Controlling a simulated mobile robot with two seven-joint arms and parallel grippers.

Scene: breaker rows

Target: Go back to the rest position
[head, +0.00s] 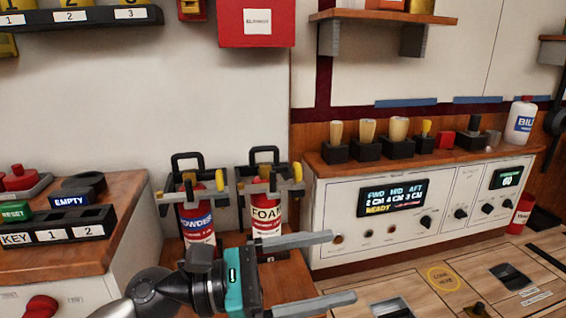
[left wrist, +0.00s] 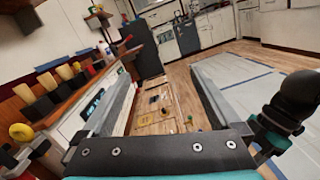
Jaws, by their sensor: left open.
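My left gripper (head: 342,267) is open and empty at the bottom centre of the head view, its two grey fingers spread and pointing right. It is in front of the extinguisher stand and over the edge of the wooden floor panel. In the left wrist view, the open left gripper (left wrist: 160,85) has nothing between its fingers. My right gripper cannot be made out in either view.
Close behind my left gripper stand the POWDER extinguisher (head: 199,222) and FOAM extinguisher (head: 266,217) in brackets. A white control panel (head: 335,220) stands to the right. A wood-topped cabinet (head: 110,245) with a key box is left. Hatched floor panels (head: 440,295) lie lower right.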

